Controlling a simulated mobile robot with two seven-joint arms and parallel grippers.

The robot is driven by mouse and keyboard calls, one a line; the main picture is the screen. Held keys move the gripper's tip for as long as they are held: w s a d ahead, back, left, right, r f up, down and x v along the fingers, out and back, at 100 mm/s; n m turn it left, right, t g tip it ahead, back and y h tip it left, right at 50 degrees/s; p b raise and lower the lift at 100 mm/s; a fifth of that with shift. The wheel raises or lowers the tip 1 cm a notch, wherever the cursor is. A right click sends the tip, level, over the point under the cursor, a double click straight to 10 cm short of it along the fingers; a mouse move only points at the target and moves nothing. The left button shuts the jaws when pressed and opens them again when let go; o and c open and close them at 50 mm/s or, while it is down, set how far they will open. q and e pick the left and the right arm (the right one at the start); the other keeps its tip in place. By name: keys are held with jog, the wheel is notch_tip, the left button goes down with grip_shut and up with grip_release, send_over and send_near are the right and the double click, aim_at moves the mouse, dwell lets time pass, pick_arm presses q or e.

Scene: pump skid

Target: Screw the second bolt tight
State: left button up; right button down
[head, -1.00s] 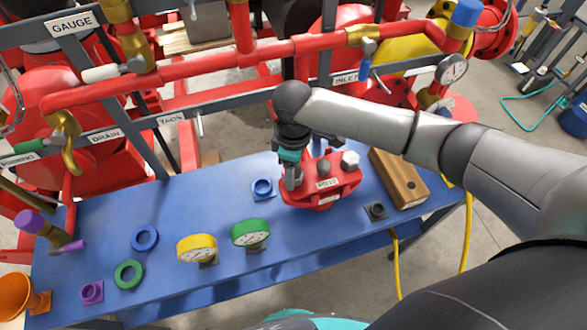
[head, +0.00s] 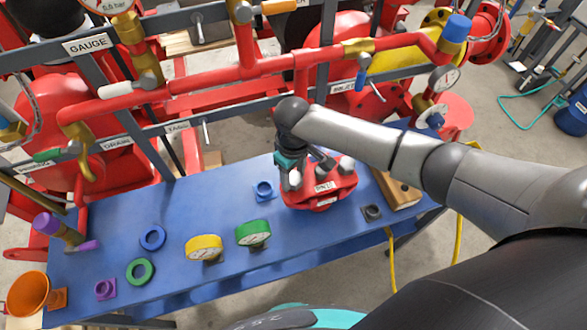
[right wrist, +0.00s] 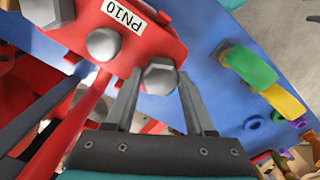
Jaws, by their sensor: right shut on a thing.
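The red flange (head: 334,197) with a white PN10 label sits on the blue bench. In the right wrist view a grey hex bolt head (right wrist: 159,77) stands at the flange's edge, between the fingers of my right gripper (right wrist: 160,90). The gripper is shut on this bolt, and in the head view the gripper (head: 291,182) is at the flange's left side. A second bolt head (right wrist: 103,44) and another (right wrist: 45,10) sit farther along the flange, apart from the fingers. The bolt's shank is hidden. My left gripper is not in view.
Red pipework (head: 215,75) runs behind.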

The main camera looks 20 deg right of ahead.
jog(key=m+p, duration=0.2)
jog(key=shift+r+m, duration=0.15)
jog(key=shift+m, duration=0.15)
jog(key=shift+a+m, duration=0.1)
jog(key=shift+m, duration=0.5)
jog(key=m, duration=0.2)
jog(key=shift+f+m, duration=0.2)
jog(key=shift+m, duration=0.1)
jog(key=m, duration=0.3)
jog(key=shift+c, duration=0.9)
grip_release()
notch_tip(320, 180, up, 15)
jog(key=shift+r, duration=0.2)
